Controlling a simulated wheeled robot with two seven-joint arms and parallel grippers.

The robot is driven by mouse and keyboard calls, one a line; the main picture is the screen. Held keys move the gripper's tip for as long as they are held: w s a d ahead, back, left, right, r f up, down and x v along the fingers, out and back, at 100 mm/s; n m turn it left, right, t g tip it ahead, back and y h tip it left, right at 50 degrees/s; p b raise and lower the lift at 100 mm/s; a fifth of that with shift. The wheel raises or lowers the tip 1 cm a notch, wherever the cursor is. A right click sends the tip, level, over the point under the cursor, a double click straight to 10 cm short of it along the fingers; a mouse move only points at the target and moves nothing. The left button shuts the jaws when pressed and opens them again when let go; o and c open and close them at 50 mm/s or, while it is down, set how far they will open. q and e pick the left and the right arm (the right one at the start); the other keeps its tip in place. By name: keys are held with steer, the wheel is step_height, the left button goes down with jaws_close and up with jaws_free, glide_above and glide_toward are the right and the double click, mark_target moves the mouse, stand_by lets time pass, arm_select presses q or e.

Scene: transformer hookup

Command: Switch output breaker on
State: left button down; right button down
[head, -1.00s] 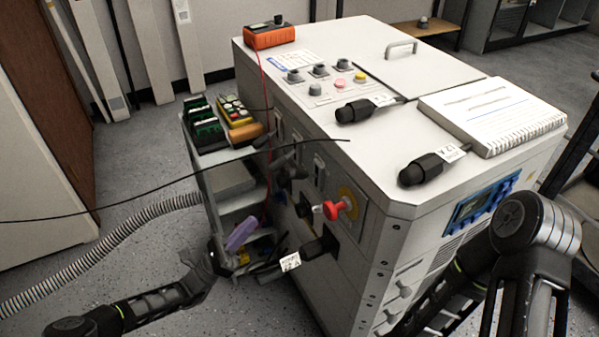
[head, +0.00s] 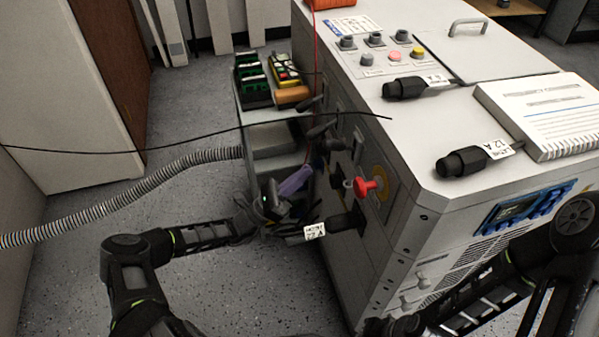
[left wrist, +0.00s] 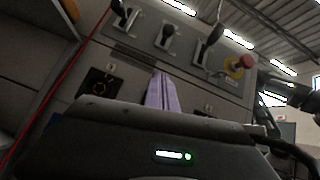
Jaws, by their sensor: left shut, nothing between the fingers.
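My left gripper (head: 298,178) has purple fingers, shut together and empty, beside the cabinet's left side panel. The fingers also show in the left wrist view (left wrist: 160,92), pointing up toward a row of lever switches. In that view a left lever (left wrist: 123,18), a middle lever (left wrist: 167,36) and a right lever (left wrist: 208,45) stand left of a red knob (left wrist: 238,65). The fingers appear below the levers; I cannot tell whether they touch the panel. Which lever is the output breaker is not readable. The red knob (head: 369,187) also shows in the head view. My right gripper is not visible.
The white cabinet (head: 420,135) carries black connectors (head: 465,162) and a notebook (head: 545,110). A labelled black plug (head: 345,223) sits in its side. A cart (head: 275,140) stands behind my left gripper. A thin black cable crosses above; a ribbed hose (head: 150,185) runs left.

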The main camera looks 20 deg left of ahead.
arm_select(q)
step_height(320, 180, up, 8)
steer(key=w+d, duration=0.2)
steer(key=w, duration=0.1)
steer(key=shift+d+r, duration=0.2)
steer(key=shift+d, duration=0.1)
steer(key=g+y+p, duration=0.6)
steer(key=y+p, duration=0.2)
steer(key=p, duration=1.6)
glide_toward(324, 128)
steer(key=r+x, duration=0.1)
steer(key=x, duration=0.4)
steer(key=shift+w+r+m+p, duration=0.3)
steer(key=shift+w+r+p, duration=0.05)
steer(key=shift+p, duration=0.2)
steer(key=shift+w+r, duration=0.1)
steer(key=shift+r, duration=0.1)
